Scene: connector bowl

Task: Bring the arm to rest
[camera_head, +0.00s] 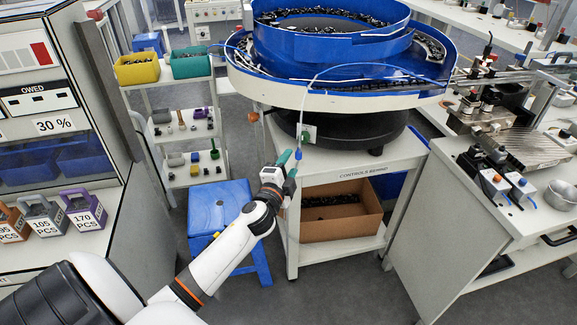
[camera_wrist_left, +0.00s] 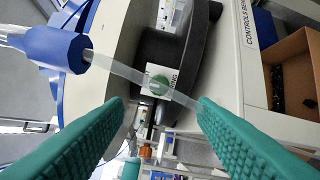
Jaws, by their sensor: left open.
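My left arm (camera_head: 225,245) reaches from the lower left of the head view toward the middle. Its left gripper (camera_head: 290,158) is open, with green fingertips, in front of the stand under the blue bowl feeder (camera_head: 330,72). In the left wrist view the two green ribbed fingers (camera_wrist_left: 162,105) are spread apart with nothing held between them. Behind them show the feeder's dark base (camera_wrist_left: 188,72) and a small white plate with a round green button (camera_wrist_left: 160,84). My right gripper is in neither view.
A blue stool (camera_head: 222,208) stands behind my forearm. A cardboard box (camera_head: 342,212) of dark parts sits on the stand's lower shelf. A shelf rack with yellow (camera_head: 138,70) and green bins (camera_head: 190,64) is at left. A white workbench (camera_head: 470,215) is at right.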

